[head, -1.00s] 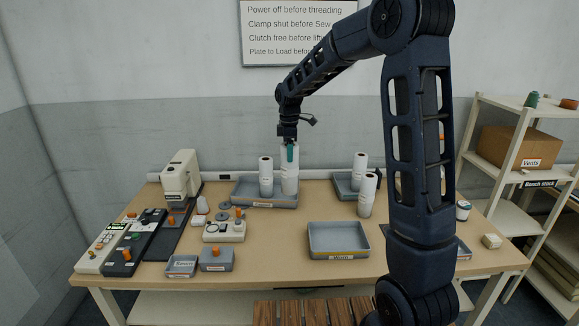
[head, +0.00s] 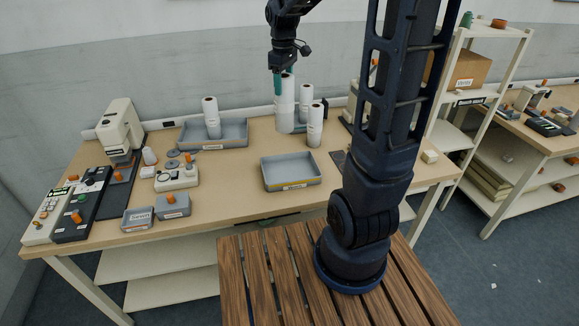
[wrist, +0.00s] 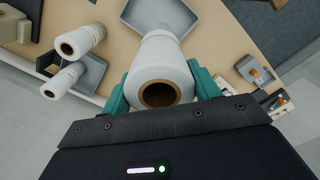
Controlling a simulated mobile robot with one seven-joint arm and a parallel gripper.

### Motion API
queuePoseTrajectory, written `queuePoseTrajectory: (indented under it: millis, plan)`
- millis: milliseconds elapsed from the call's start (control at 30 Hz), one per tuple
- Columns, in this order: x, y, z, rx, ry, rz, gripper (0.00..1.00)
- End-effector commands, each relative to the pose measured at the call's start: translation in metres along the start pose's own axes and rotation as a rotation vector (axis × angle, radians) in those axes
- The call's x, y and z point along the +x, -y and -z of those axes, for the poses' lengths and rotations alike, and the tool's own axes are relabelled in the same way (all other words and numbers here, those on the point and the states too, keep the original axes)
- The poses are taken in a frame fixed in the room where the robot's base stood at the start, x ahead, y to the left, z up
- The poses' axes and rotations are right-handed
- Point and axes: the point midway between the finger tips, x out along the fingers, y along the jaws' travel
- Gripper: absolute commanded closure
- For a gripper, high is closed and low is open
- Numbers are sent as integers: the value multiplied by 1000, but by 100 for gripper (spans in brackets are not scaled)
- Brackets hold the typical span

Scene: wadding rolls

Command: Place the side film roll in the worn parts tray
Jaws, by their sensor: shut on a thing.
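My gripper (head: 283,80) is shut on a tall white film roll (head: 285,108), holding it upright by its upper end. The wrist view shows the teal fingers (wrist: 160,92) on both sides of the held roll (wrist: 155,60), its brown core facing the camera. The grey tray (head: 293,185) in the middle of the bench, with a front label that seems to read "Worn", looks empty. It is in front of and below the held roll. A grey tray (wrist: 150,12) shows beyond the roll in the wrist view.
A back left tray (head: 232,144) holds a white roll (head: 211,115). Two more white rolls stand close right of the held one, one at the back (head: 306,97) and one in front (head: 315,128). A sewing machine (head: 120,128) and small boxes occupy the bench's left.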

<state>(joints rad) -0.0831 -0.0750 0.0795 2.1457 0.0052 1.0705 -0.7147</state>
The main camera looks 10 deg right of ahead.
Motion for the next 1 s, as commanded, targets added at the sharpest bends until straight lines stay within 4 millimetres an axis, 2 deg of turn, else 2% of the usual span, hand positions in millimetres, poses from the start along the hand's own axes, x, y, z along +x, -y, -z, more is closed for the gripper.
queuePoseTrajectory:
  millis: [100, 267, 800, 1000]
  plan:
    - [0, 1, -16, 61, -2, 0, 98]
    - [10, 2, -23, 92, 0, 2, 98]
    - [119, 3, -23, 90, 2, 3, 98]
    - [152, 3, -23, 90, 1, 3, 98]
